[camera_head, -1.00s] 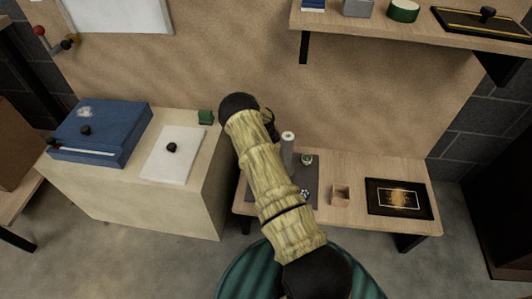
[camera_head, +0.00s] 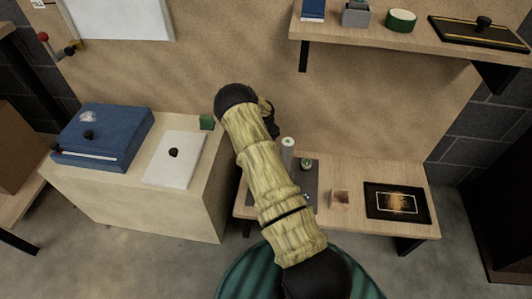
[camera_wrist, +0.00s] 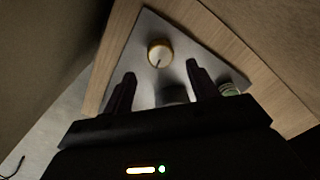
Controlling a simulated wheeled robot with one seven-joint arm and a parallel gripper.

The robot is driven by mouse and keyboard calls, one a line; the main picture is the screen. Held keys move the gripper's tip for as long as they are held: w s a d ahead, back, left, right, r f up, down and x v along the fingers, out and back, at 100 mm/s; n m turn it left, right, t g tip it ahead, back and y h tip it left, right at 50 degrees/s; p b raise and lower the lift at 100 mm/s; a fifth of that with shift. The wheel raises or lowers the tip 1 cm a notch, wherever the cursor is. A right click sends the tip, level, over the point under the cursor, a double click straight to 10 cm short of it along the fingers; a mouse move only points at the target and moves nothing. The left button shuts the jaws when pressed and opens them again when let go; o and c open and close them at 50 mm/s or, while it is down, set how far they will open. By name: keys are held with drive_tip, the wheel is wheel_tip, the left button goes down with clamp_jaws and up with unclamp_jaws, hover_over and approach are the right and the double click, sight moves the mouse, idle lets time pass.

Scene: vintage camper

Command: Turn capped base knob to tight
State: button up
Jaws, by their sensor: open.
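In the wrist view, a round knob (camera_wrist: 160,53) with a brass-coloured rim, pale face and dark pointer line sits on a grey metal plate (camera_wrist: 200,48). I cannot read any tight mark. My gripper (camera_wrist: 158,75) is open and empty, its two dark fingers apart, with the knob showing beyond and between their tips. A dark cylinder (camera_wrist: 173,94) shows between the fingers, partly hidden by my gripper. In the head view, my arm hides the knob and gripper; part of the grey plate (camera_head: 311,180) shows on the low wooden bench.
A grey post with a white top (camera_head: 288,148) and a green-topped jar (camera_head: 306,162) stand beside my arm. A small wooden box (camera_head: 339,199) and a black framed panel (camera_head: 397,203) lie to the right. A cabinet (camera_head: 205,205) stands left; a shelf (camera_head: 410,38) overhangs behind.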

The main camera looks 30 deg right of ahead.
wheel_tip(320, 180, up, 11)
drive_tip(key=p, duration=0.2)
drive_tip(key=shift+a+p, duration=0.3)
drive_tip(key=shift+p, duration=0.05)
drive_tip(key=shift+r, duration=0.1)
